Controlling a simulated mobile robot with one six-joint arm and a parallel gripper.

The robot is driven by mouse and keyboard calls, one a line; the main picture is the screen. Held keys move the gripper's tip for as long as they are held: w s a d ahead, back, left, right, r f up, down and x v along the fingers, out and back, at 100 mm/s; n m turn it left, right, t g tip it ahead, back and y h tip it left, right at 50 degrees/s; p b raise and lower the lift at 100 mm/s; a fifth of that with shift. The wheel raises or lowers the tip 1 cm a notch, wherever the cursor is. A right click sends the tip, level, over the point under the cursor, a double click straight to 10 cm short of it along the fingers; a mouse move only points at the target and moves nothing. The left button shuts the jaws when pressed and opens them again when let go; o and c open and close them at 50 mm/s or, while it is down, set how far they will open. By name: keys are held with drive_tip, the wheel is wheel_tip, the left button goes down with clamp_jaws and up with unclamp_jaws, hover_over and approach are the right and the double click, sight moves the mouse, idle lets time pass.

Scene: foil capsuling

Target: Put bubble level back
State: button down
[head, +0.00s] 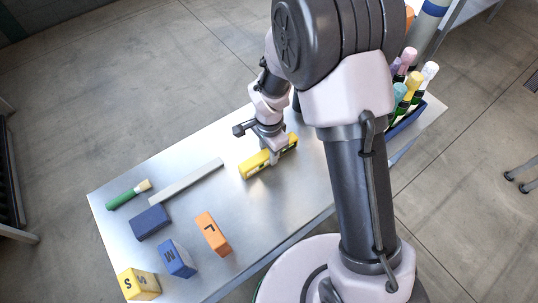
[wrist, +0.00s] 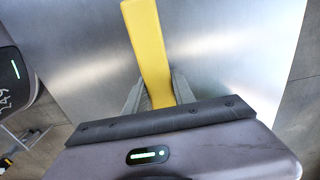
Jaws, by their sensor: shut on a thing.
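The bubble level (head: 256,166) is a yellow bar on the metal table, right of the grey bar in the head view. My gripper (head: 275,151) is above it with its fingers around its middle. In the wrist view the yellow level (wrist: 148,45) runs up between the two fingertips (wrist: 158,92), which are shut on it. My gripper body hides its near end there. I cannot tell whether the level touches the table or is slightly above it.
On the metal table (head: 290,190) lie a grey bar (head: 186,182), a green-handled brush (head: 128,195), a dark blue block (head: 150,222), and boxes marked L (head: 213,233), M (head: 177,258) and S (head: 139,284). A blue crate (head: 407,120) of foil-topped bottles stands at the right end.

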drive_tip(key=shift+f, duration=0.25)
drive_tip(key=shift+f, duration=0.2)
drive_tip(key=c, duration=1.1)
unclamp_jaws()
drive_tip(key=shift+o, duration=0.2)
drive_tip(key=shift+r, duration=0.1)
